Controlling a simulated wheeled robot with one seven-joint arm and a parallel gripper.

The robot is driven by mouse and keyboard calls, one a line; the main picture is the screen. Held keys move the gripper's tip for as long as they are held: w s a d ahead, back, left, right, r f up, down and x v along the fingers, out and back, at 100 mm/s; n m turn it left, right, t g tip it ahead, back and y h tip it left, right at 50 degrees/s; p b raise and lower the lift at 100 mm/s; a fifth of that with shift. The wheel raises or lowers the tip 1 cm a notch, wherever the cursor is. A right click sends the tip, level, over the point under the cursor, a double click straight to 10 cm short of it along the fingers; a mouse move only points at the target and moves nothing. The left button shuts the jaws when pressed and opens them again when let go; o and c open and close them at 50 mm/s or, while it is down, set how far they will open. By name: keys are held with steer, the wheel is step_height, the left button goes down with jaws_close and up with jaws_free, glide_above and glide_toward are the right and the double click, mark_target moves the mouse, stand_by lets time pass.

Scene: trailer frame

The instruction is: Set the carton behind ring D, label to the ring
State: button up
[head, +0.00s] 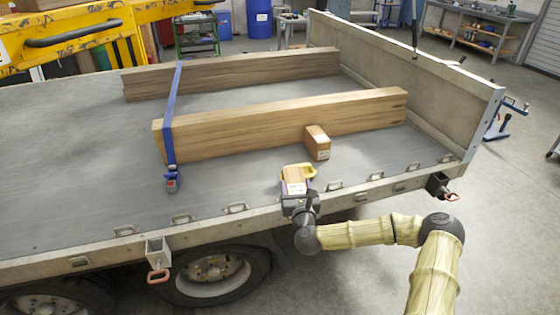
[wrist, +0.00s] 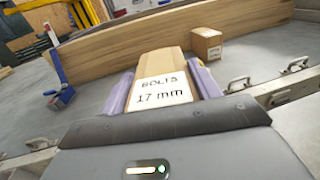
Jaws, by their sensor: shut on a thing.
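My gripper (head: 296,181) is shut on a brown carton (head: 291,174) above the near side of the trailer bed. In the wrist view the carton (wrist: 160,62) sits between two purple fingers, its white label reading "BOLTS 17 mm" facing back to my wrist. Whether its underside touches the bed is hidden. Metal lashing rings line the near rail, such as one ring (head: 335,186) right of my gripper and another (head: 236,208) left of it. I see no readable letters, so I cannot tell which is ring D. A yellow piece (head: 309,169) shows beside the carton; what it is is unclear.
A second carton (head: 317,143) with a small label stands against the near wooden beam (head: 280,119). Another beam (head: 240,72) lies behind. A blue strap (head: 170,120) with a ratchet crosses both on the left. The bed (head: 90,170) is clear at left.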

steer(key=s+d+f, duration=0.2)
steer(key=s+f, duration=0.1)
steer(key=f, duration=0.2)
steer(key=s+d+f+h, duration=0.1)
steer(key=s+d+f, duration=0.2)
steer(key=f, duration=0.3)
steer(key=s+d+f+m, duration=0.1)
steer(key=s+d+f, duration=0.2)
steer(key=f, duration=0.2)
steer(key=shift+d+f+h, duration=0.15)
steer(key=shift+h, duration=0.15)
steer(key=shift+s, duration=0.1)
